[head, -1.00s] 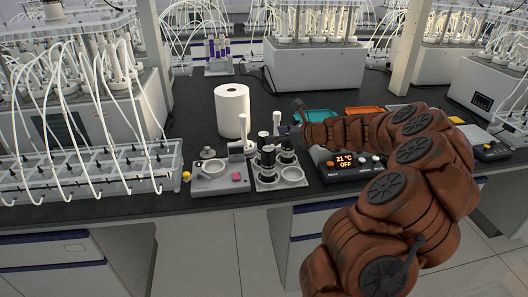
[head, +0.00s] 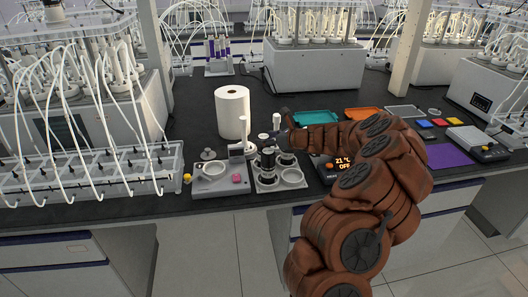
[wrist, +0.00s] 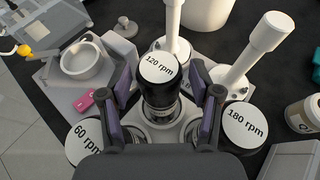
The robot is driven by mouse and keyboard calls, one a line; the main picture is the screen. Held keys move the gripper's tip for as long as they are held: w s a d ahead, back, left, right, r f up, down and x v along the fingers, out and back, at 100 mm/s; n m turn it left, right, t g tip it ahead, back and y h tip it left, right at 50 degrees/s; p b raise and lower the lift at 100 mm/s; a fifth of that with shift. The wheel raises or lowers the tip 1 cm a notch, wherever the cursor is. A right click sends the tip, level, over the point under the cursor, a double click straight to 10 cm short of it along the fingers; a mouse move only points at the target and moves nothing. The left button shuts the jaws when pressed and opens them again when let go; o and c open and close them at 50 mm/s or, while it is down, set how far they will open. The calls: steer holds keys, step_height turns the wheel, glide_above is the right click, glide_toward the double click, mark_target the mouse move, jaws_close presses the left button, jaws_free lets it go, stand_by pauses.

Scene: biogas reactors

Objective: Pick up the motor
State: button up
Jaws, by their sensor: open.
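Three motors with white round caps stand together in the wrist view: the 120 rpm motor (wrist: 160,68) in the middle, the 60 rpm motor (wrist: 86,140) at lower left and the 180 rpm motor (wrist: 245,123) at right. The 120 rpm motor has a black body below its cap. My gripper (wrist: 158,88) is open, with one finger on each side of this motor; I cannot tell whether they touch it. In the head view, dark motors (head: 267,160) stand on a light holder (head: 265,187), with my gripper (head: 279,137) just above and behind them.
A white paper roll (head: 232,112) stands behind the motors. A grey device (head: 218,188) with a pink item (head: 237,178) is at left. A heater with a lit display (head: 343,165) is at right. A teal tray (head: 316,116) and an orange tray (head: 362,113) lie behind my arm.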

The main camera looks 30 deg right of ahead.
steer(key=shift+w+a+f, duration=0.1)
steer(key=shift+w, duration=0.05)
jaws_close()
stand_by(0.5)
